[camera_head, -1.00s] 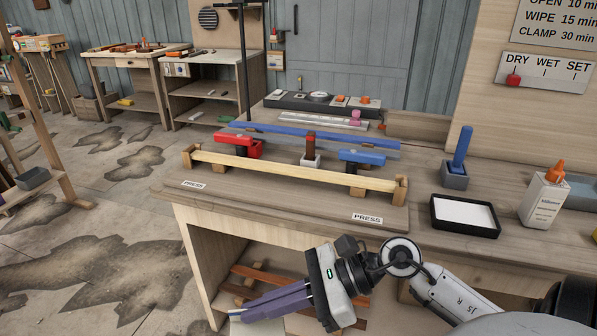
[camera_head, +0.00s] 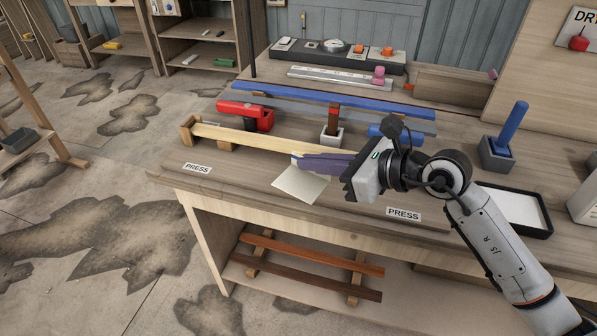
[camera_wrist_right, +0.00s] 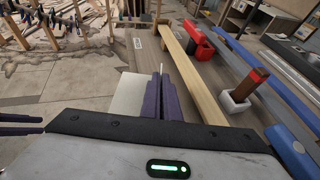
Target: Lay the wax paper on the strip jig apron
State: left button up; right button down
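The wax paper (camera_head: 300,184) is a cream sheet over the front of the strip jig's apron (camera_head: 235,176), between the two PRESS labels. My right gripper (camera_head: 297,163) is shut on the paper's back edge, its purple fingers close together. The right wrist view shows the sheet (camera_wrist_right: 127,97) left of those fingers. I cannot tell whether the sheet touches the apron. The pale wooden strip (camera_head: 260,138) of the jig lies just behind; my right gripper hides its right part. In the right wrist view, my left gripper (camera_wrist_right: 40,124) shows at the left edge, fingers apart and empty.
A red clamp (camera_head: 240,112) and a blue clamp (camera_head: 383,131) stand behind the strip, with a brown-handled tool in a grey holder (camera_head: 331,134) between them. A black tray (camera_head: 541,228) lies to the right. Wooden strips (camera_head: 310,252) lie on the shelf below.

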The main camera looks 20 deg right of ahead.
aim_at(304, 173)
jog(key=w+r+m+h, duration=0.1)
jog(key=w+r, duration=0.3)
jog(key=shift+t, duration=0.3)
jog(key=f, duration=1)
jog(key=shift+a, duration=0.3)
jog(key=shift+f, duration=0.2)
jog(key=c, duration=2)
grip_release()
jog(key=shift+c, duration=0.2)
jog(key=shift+r, duration=0.1)
